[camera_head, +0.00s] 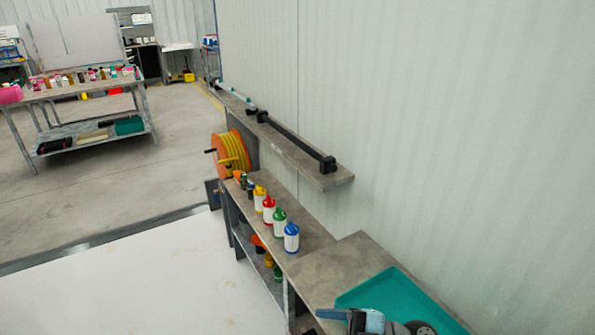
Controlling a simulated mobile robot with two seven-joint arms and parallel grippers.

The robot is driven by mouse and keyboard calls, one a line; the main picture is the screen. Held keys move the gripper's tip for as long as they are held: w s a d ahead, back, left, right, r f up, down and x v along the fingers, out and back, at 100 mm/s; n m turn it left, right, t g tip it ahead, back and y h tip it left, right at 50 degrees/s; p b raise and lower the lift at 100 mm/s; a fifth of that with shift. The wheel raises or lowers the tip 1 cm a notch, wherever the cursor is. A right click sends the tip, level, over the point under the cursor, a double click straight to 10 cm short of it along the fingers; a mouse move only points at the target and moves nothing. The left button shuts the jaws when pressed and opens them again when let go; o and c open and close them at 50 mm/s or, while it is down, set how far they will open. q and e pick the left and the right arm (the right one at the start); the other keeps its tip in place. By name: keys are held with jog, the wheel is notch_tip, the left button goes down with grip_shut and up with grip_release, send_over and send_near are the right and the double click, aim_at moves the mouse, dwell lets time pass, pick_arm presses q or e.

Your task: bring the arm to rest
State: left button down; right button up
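The grey bench (330,262) runs along the wall, with blue (291,238), green (279,222), red (268,208) and yellow (259,197) bottles. A wall shelf (300,160) and an orange hose reel (230,152) lie beyond. A cluttered table (75,93) stands far left; open floor (120,190) lies between.

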jog(key=w+d+f+m+t+h+p, duration=0.1)
jog(key=d+f+m+t+h, duration=0.1)
jog(key=d+m+t+h, duration=0.45)
jog(key=w+d+f+m+t+h+p, duration=0.1)
jog(key=d+f+m+t+h+p, duration=0.15)
jog(key=m+t, duration=0.7)
jog(key=s+d+f+m+g+h, duration=0.2)
jog(key=s+f+m+g+h, duration=0.1)
jog(key=s+f, duration=0.2)
jog(key=s+d+f+m+g+h+p, duration=0.1)
jog(key=s+d+f+m+g+h, duration=0.2)
jog(key=s+f, duration=0.3)
notch_tip(320, 180, down, 2)
jog(key=shift+s+d+g+h, duration=0.3)
jog(key=shift+g+h, duration=0.1)
jog(key=shift+h, duration=0.2)
pick_arm(q)
notch_tip(320, 180, up, 5)
jog(key=shift+s+a+r, duration=0.1)
jog(key=shift+a, duration=0.05)
pick_arm(e)
jog(key=shift+c, duration=0.3)
